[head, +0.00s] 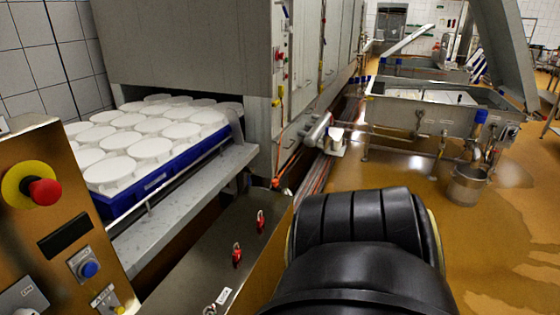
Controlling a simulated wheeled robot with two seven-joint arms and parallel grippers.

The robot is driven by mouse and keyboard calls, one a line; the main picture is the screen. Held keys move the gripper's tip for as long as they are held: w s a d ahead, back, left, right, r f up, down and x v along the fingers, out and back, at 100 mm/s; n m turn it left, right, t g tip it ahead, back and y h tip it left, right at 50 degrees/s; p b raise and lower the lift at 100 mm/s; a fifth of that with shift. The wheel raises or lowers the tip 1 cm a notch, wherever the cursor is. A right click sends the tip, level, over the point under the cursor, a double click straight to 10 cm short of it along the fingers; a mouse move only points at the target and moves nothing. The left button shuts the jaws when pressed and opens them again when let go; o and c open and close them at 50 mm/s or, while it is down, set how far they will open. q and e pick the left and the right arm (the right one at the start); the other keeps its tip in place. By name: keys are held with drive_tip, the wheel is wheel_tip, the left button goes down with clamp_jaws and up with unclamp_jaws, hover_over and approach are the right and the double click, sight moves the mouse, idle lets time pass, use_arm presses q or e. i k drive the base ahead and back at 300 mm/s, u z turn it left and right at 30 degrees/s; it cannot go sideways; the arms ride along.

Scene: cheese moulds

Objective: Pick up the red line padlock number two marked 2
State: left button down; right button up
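Two small red padlocks lie on a dark metal surface (190,268) in the lower middle of the head view. One red padlock (237,258) is nearer. The other red padlock (260,222) is farther back and slightly right. Their markings are too small to read, so I cannot tell which is number two. At the bottom edge a small white label (224,295) shows beside a partly cut-off metal piece. Neither of my grippers is in view.
A control panel (50,225) with a red stop button stands at the left. Behind it, a blue tray (165,180) of white round moulds sits by a grey machine (190,45). A bulky black arm part of mine fills the lower centre-right. Wet brown floor (500,235) lies right.

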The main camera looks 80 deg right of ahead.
sight(260, 222)
drive_tip(key=z, duration=3.2)
drive_tip(key=i, duration=1.8)
drive_tip(key=u, duration=2.85)
